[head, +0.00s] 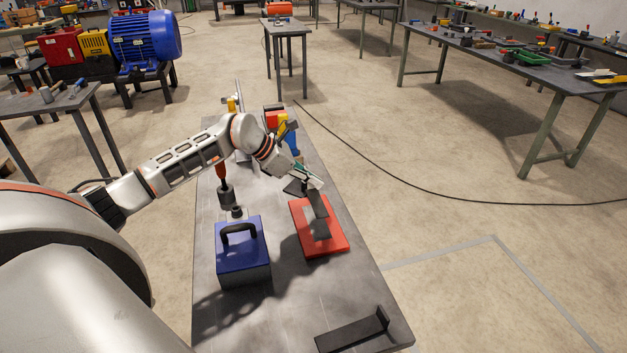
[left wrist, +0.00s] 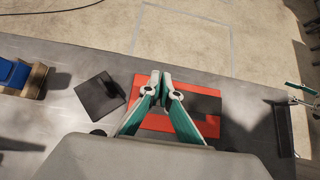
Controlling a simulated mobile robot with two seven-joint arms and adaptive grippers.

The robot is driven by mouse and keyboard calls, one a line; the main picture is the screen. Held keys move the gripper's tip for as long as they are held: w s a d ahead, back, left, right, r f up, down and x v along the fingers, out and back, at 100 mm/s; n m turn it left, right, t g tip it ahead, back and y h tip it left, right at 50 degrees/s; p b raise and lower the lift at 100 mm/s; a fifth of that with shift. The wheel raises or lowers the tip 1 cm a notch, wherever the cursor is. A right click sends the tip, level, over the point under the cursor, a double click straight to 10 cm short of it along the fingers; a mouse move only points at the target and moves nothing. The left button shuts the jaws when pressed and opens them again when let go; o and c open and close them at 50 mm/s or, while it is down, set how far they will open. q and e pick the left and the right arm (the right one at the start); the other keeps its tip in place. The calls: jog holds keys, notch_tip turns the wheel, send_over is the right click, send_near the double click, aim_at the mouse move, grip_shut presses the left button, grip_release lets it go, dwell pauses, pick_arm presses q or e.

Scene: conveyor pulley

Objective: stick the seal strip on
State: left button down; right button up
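My left gripper (head: 309,183) is over the far end of the red plate (head: 335,238) on the bench. Its fingers are close together in the left wrist view (left wrist: 161,76), with a thin dark piece between the tips. This looks like the dark grey seal strip (head: 317,204), which hangs tilted below the fingers in the head view. Whether its lower end touches the plate is not clear. A grey patch (head: 318,230) shows on the red plate. My right gripper (left wrist: 297,93) shows only at the right edge of the left wrist view, its fingers apart and empty.
A blue block with a black handle (head: 242,262) stands left of the red plate. A black angled bracket (head: 352,335) lies near the bench's front edge. A dark square plate (left wrist: 100,96) lies beside the red plate. The bench (head: 345,280) is clear between plate and bracket.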

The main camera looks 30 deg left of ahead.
aim_at(313, 189)
jog(key=shift+s+f, duration=0.15)
jog(key=shift+f, duration=0.1)
pick_arm(q)
jog(key=shift+f+b, duration=1.3)
jog(key=shift+f, duration=0.7)
jog(key=shift+f+b, duration=0.6)
jog(key=shift+f, duration=0.5)
pick_arm(e)
jog(key=shift+s+f, duration=0.2)
jog(key=shift+f, duration=0.95)
jog(key=shift+s+f, duration=0.2)
jog(key=shift+f, duration=0.9)
pick_arm(q)
jog(key=shift+s+f+b, duration=0.1)
jog(key=shift+f+b, duration=0.2)
jog(key=shift+f, duration=0.25)
pick_arm(e)
jog(key=shift+s+f, duration=0.15)
jog(key=shift+f, duration=0.2)
pick_arm(q)
jog(key=c, duration=2.2)
grip_release()
pick_arm(e)
jog(key=shift+f, duration=0.1)
